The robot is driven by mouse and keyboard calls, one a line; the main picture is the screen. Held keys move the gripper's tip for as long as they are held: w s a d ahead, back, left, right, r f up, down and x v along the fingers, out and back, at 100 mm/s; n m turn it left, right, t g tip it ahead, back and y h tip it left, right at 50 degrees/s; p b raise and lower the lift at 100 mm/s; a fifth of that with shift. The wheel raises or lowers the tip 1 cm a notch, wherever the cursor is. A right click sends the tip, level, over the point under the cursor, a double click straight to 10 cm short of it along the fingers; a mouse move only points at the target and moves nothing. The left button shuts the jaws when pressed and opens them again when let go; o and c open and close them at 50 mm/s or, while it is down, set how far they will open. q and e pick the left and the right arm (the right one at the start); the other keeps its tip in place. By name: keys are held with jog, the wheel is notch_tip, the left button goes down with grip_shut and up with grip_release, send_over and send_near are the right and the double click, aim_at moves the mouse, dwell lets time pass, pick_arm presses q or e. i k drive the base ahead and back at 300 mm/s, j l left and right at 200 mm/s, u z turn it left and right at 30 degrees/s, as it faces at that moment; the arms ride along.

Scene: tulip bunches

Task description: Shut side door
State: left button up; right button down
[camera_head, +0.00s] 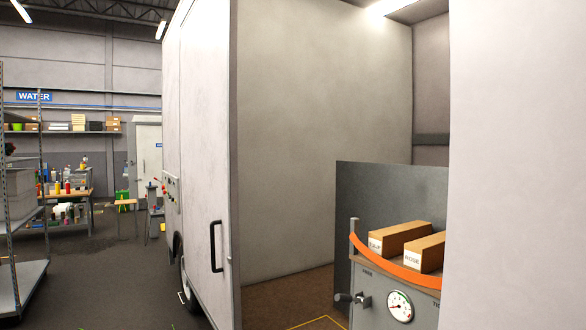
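The side door (205,160) is a tall off-white panel on the side of a white vehicle, left of the wide opening. Its black vertical handle (217,246) sits near the door's right edge, in the lower half of the view. The doorway to the right of it is open and shows the vehicle's inside, with a pale wall (320,130) and a brown floor (300,295). Neither of my grippers is in view.
Inside the opening stand a dark grey panel (385,190) and a unit with a round gauge (400,306), an orange strap (395,268) and two labelled boxes (400,236). A metal rack (30,280) stands at far left; dark floor (110,275) lies clear between rack and vehicle.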

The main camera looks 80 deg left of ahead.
aim_at(208, 48)
jog(key=u, duration=3.15)
jog(key=i+j+u, duration=0.15)
jog(key=i+u, duration=0.3)
jog(key=i, duration=2.8)
jog(key=i+j+z, duration=0.1)
jog(key=i+z, duration=0.3)
jog(key=i+j+z, duration=0.25)
jog(key=i+z, duration=0.15)
jog(key=i+j+z, duration=0.75)
jog(key=k+j, duration=0.05)
jog(key=j, duration=0.05)
